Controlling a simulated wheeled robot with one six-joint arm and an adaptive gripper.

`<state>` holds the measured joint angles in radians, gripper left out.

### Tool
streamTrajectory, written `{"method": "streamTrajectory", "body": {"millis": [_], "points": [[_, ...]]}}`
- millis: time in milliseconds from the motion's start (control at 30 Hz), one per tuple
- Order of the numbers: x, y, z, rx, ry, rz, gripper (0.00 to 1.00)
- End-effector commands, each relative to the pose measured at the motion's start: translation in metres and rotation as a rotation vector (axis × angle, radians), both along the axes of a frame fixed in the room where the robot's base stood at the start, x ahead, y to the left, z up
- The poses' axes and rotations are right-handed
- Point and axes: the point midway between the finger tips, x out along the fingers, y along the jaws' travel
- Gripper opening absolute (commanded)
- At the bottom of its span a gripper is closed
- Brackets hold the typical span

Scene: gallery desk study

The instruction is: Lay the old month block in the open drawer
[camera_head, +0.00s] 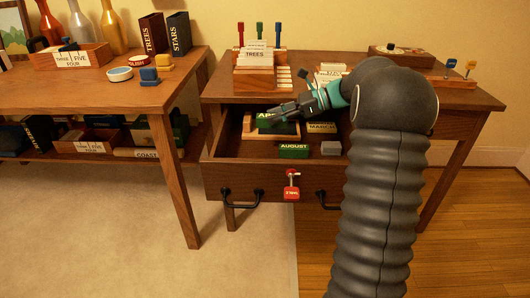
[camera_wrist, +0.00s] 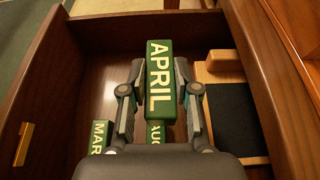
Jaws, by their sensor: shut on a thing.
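A green block lettered APRIL (camera_wrist: 158,75) is between the fingers of my gripper (camera_wrist: 160,85) in the wrist view, with the fingers closed against its sides. In the head view my gripper (camera_head: 283,111) is over the left part of the open drawer (camera_head: 262,182), and the block (camera_head: 265,117) is partly hidden behind it. The block appears above the drawer floor; the gap is hard to judge.
A wooden tray with a dark pad (camera_wrist: 233,112) lies along one drawer side. A grey block (camera_head: 331,148) sits near AUGUST. Bare drawer floor (camera_wrist: 98,75) lies left of the held block in the wrist view.

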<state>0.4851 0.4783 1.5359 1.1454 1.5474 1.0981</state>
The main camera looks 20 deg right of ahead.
Motion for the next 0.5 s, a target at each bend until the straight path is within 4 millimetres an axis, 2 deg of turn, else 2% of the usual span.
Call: {"method": "streamTrajectory", "body": {"millis": [300,500], "points": [[-0.024,0.06,-0.039,0.001,0.002,0.001,0.0],[-0.034,0.083,-0.054,0.0,0.001,0.001,0.0]]}}
